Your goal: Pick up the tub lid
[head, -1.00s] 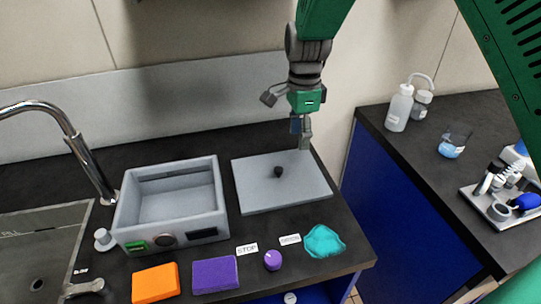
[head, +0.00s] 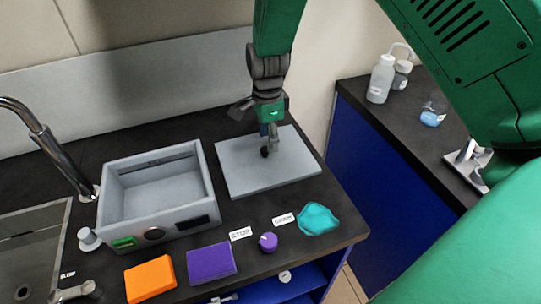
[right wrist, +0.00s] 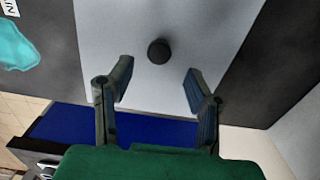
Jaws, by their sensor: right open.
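The tub lid (head: 240,178) is a flat grey rectangular plate with a small dark round knob (right wrist: 158,51) in its middle. It lies on the black counter, right of the open grey tub (head: 155,195). My right gripper (head: 268,148) is over the lid at the knob. In the right wrist view the right gripper (right wrist: 155,85) is open, and the knob shows beyond and between its two fingertips, with nothing held. In the head view the gripper partly covers the knob. My left gripper is not in view.
An orange block (head: 150,278), a purple block (head: 211,263), a purple knob (head: 267,242) and a teal cloth (head: 318,218) lie along the counter's front. A sink (head: 32,245) and tap (head: 45,140) are at left. A bottle (head: 381,80) stands on the right counter.

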